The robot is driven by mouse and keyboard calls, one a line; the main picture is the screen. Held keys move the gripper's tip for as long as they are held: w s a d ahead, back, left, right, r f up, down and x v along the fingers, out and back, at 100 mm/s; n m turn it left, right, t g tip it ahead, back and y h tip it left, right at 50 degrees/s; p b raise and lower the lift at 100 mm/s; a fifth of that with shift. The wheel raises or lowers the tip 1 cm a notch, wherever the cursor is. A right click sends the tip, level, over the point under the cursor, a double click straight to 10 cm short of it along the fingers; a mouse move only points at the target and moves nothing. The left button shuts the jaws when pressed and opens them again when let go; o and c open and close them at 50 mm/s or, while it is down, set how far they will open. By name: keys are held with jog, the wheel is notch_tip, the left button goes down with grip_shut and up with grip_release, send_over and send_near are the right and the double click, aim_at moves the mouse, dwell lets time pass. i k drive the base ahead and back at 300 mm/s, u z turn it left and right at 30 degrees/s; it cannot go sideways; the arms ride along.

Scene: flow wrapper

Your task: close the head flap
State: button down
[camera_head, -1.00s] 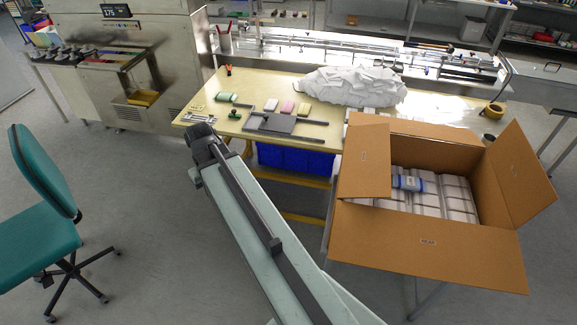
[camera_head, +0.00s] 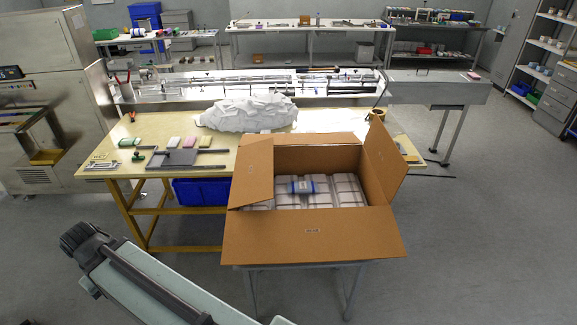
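An open cardboard box (camera_head: 240,208) stands on a stand right of centre. Its near flap (camera_head: 330,236) hangs outward toward me and bears a small printed label, too small to read surely. Its left flap (camera_head: 256,172) lies inward over the left part of the opening. Its right flap (camera_head: 386,165) stands out and up. A far flap or wall (camera_head: 320,158) rises at the back. I cannot tell which flap is the head flap. My gripper (camera_head: 84,240), dark, is at lower left, well apart from the box; its fingers cannot be made out.
White wrapped packs (camera_head: 345,190) and a blue-and-white roll-like item (camera_head: 302,187) lie in the box. A yellow table (camera_head: 110,160) with a white crumpled heap (camera_head: 247,114) stands behind. The floor at right is clear.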

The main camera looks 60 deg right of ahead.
aim_at(252, 180)
jog(key=z, duration=0.15)
jog(key=i, duration=1.15)
jog(key=z, duration=0.1)
